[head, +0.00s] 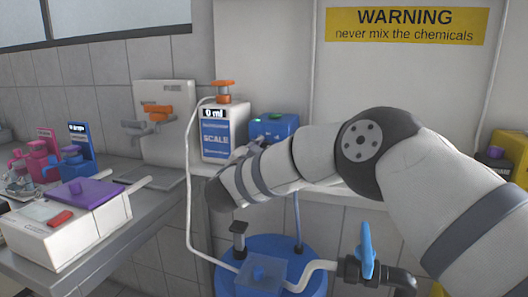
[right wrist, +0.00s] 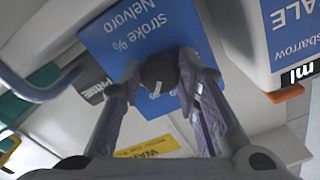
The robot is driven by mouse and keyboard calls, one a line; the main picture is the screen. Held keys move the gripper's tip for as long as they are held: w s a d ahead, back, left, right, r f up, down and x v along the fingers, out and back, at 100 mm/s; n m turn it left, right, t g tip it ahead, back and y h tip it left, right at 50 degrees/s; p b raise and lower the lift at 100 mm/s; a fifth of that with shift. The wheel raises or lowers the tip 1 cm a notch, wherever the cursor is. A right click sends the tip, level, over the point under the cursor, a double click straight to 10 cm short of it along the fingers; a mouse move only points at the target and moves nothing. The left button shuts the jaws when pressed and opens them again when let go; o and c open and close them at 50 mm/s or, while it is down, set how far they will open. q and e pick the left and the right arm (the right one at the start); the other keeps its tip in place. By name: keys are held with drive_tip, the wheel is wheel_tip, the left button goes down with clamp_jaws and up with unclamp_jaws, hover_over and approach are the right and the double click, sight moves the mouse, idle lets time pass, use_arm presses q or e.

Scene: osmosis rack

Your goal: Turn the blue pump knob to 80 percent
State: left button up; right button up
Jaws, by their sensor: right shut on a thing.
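The blue pump (head: 275,126) stands on the shelf beside the scale container, partly hidden behind my right arm. In the right wrist view its blue face (right wrist: 112,38) carries the upside-down words "stroke %" and "Nelvoro". My right gripper (right wrist: 160,75) is shut on the dark round knob (right wrist: 157,72) on that face, with one finger on each side. A short white mark shows on the knob. Its percent setting cannot be read. In the head view the right gripper (head: 250,148) is small and mostly covered by the arm. My left gripper is not in view.
A scale container (head: 215,143) reading "0 ml" stands close left of the pump. A blue barrel (head: 270,250) with a hose and a blue-handled valve (head: 366,250) is below. A white box with a purple lid (head: 87,193) sits on the left counter.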

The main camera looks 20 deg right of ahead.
idle(0.4)
drive_tip(key=o, duration=1.2)
drive_tip(key=v, duration=1.2)
drive_tip(key=shift+f, duration=0.1)
